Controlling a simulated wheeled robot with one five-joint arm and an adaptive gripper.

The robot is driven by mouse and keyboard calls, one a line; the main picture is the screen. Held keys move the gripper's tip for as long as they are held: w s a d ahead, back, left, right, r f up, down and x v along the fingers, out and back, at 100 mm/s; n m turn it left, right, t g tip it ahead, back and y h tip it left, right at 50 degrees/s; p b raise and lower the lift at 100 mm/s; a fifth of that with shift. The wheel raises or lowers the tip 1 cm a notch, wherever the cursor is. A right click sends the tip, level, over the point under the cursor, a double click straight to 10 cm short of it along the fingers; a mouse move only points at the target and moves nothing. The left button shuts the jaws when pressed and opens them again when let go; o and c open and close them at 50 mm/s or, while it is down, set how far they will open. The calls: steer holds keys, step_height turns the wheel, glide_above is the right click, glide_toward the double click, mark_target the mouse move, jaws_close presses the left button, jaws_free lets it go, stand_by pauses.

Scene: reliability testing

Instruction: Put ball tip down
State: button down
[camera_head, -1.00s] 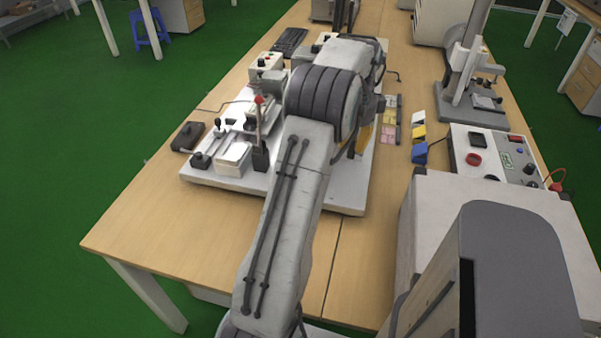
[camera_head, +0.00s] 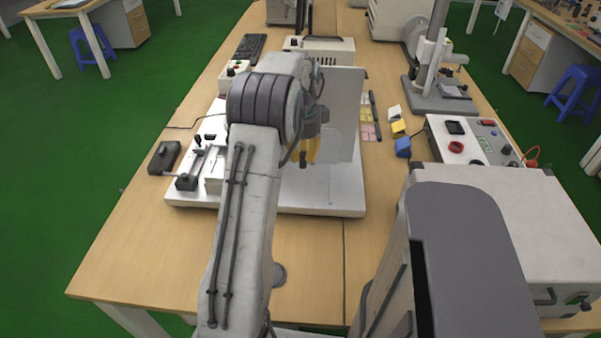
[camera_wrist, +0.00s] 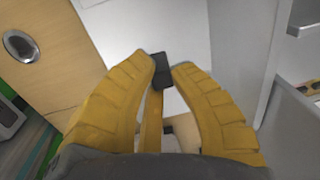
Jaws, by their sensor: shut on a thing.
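My gripper (camera_head: 305,158) shows its yellow fingers in the head view, hanging in front of an upright grey panel (camera_head: 343,115) over the right half of the white base plate (camera_head: 325,200). In the wrist view my gripper (camera_wrist: 162,66) is shut on a small dark block-like piece (camera_wrist: 161,72), which I take to be the ball tip. A narrow yellow-brown strip shows behind it between the fingers; I cannot tell whether it belongs to the piece. The held piece cannot be made out in the head view. White plate surface lies beyond the fingertips.
A black control box (camera_head: 164,158) sits left of the plate. The wooden table (camera_head: 130,235) is clear at front left.

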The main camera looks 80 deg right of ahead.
mark_target(303, 168)
steer(key=shift+f, duration=2.95)
steer(key=shift+f, duration=0.15)
steer(key=c, duration=1.2)
jaws_free()
steer(key=r, duration=0.8)
steer(key=a+r, duration=0.1)
steer(key=r, duration=0.3)
steer(key=shift+r+p, duration=0.2)
steer(key=shift+p, duration=0.2)
